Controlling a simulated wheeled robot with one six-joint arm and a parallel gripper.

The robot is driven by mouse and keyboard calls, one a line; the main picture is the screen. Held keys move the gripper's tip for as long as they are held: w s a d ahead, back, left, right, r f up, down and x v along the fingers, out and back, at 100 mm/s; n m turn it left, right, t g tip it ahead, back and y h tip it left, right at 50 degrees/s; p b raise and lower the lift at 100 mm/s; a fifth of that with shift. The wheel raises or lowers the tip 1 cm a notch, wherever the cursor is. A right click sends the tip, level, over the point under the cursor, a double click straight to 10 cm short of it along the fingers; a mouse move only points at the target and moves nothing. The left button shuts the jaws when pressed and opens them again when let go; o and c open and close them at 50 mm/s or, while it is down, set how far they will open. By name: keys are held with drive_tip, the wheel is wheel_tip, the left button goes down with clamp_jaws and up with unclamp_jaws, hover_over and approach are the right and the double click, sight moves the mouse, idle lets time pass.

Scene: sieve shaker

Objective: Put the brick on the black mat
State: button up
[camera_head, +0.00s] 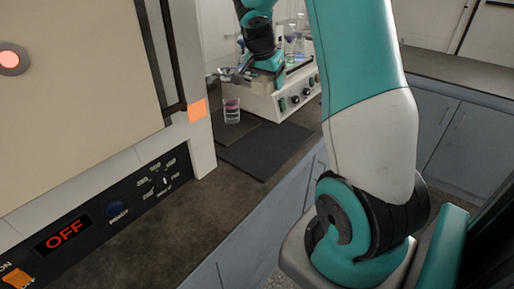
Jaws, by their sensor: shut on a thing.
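The black mat (262,152) lies flat on the dark countertop, in front of a white device with knobs. I see no brick in this view. My gripper (229,74) is above the back left of the mat, partly hidden by its own wrist. The beaker looks upright at the mat's back left edge. I cannot tell whether its base touches the surface.
A large oven-like cabinet (75,105) with an "OFF" display stands at the left, close to the mat. The white device (290,100) with knobs stands behind the mat, with glassware (296,45) behind my wrist. The front of the mat is clear.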

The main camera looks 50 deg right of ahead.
sight(270, 140)
drive_tip(key=shift+d+m, duration=0.3)
drive_tip(key=shift+d, duration=0.15)
wheel_tip(270, 140, down, 19)
drive_tip(key=shift+f, duration=0.15)
drive_tip(key=shift+f, duration=0.2)
drive_tip(key=o, duration=1.1)
drive_tip(key=shift+r, duration=0.15)
drive_tip(key=shift+a+r, duration=0.15)
drive_tip(key=shift+r, duration=0.15)
drive_tip(key=v, duration=1.1)
drive_tip(key=shift+w+r, duration=0.15)
drive_tip(key=shift+r, duration=0.1)
